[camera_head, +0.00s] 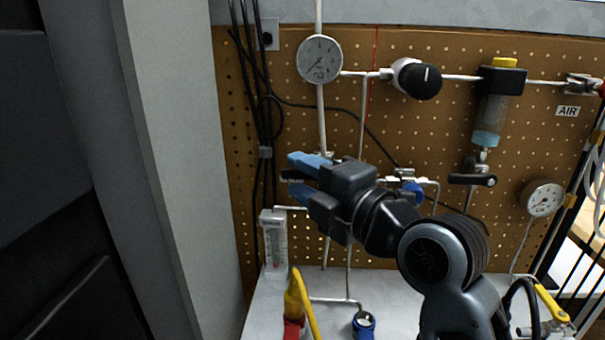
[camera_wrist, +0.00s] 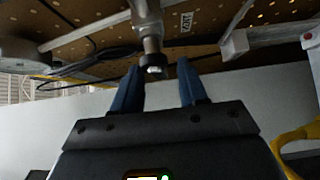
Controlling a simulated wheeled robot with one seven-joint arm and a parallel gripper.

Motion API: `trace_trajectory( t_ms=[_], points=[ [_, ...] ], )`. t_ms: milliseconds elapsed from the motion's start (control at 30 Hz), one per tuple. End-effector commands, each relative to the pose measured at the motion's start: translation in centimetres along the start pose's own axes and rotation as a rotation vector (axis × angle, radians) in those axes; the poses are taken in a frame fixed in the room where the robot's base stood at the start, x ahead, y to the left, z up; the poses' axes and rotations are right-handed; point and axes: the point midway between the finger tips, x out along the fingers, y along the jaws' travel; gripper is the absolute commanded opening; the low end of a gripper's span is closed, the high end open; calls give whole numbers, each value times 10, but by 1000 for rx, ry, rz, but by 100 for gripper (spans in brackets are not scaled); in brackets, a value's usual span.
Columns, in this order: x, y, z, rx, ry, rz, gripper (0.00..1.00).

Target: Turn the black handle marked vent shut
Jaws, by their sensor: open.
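My gripper (camera_head: 291,179) has blue fingers and points left in front of the pegboard in the head view. Its fingers are open. A black handle (camera_head: 290,174) shows partly between them; the rest is hidden by the fingers. In the wrist view, a metal valve stem with a dark end (camera_wrist: 153,68) stands between the fingertips of my gripper (camera_wrist: 158,72), with a gap to the right finger. A small white label (camera_wrist: 187,21) is beside the stem, upside down and hard to read.
A pressure gauge (camera_head: 320,60) and a black knob (camera_head: 423,81) are above my gripper. A flowmeter (camera_head: 273,243) stands below it, with a yellow lever (camera_head: 297,300) in front. A black T-handle (camera_head: 472,180) is to the right. Thin pipes run close behind the fingers.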

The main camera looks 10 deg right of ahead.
Motion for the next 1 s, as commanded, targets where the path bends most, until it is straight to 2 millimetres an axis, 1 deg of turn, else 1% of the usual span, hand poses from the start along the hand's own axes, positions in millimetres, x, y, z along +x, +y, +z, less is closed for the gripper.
trace_trajectory(
  t_ms=[100,333,767,1000],
  points=[
    [4,0,0,0,0,-1,43],
    [4,-1,0,1,0,-1,42],
    [4,-1,0,1,0,-1,0],
    [4,-2,0,5,0,2,0]
  ],
)
